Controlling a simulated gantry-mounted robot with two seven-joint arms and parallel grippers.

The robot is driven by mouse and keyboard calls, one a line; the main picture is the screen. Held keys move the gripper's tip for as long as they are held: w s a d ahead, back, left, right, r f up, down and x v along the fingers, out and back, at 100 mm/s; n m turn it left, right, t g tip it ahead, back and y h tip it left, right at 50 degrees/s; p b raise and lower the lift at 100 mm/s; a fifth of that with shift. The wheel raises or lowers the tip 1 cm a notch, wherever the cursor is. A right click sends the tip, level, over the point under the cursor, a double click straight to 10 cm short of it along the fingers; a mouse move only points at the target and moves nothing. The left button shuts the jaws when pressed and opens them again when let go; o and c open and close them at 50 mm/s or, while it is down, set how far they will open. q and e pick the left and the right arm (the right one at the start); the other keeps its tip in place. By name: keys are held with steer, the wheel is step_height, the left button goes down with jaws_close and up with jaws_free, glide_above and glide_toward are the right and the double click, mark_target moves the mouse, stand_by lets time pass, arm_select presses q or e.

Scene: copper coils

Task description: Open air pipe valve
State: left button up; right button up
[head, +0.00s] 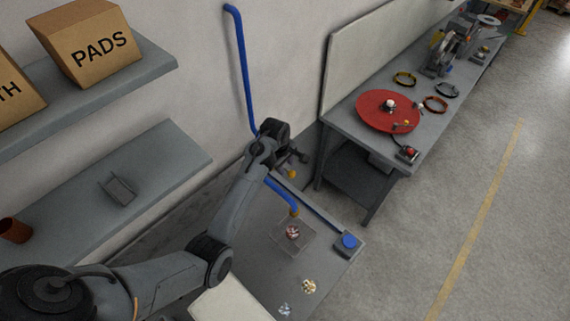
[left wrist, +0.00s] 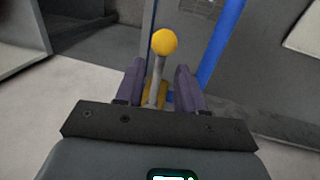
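The blue air pipe (head: 243,70) runs down the wall, passes behind my left arm and comes out below it, bending over the grey table. It also shows at the right of the left wrist view (left wrist: 222,42). The valve lever is a grey rod with a yellow ball knob (left wrist: 164,41), standing beside the pipe; the knob shows in the head view (head: 292,174) too. My left gripper (head: 298,162) is at the valve. In the left wrist view its two fingers (left wrist: 160,68) are apart, one on each side of the rod, with gaps visible. My right gripper is not in view.
The grey table (head: 255,255) below has a clear tray (head: 305,243) with a copper-coloured piece, and a blue button box (head: 348,242). A second workbench (head: 345,125) with a red disc (head: 372,108) stands behind. Wall shelves (head: 165,165) with boxes are at left.

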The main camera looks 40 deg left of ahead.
arm_select(q)
steer(key=shift+w+f, duration=0.1)
steer(key=shift+f, duration=0.5)
steer(key=shift+c, duration=0.3)
jaws_close()
stand_by(0.9)
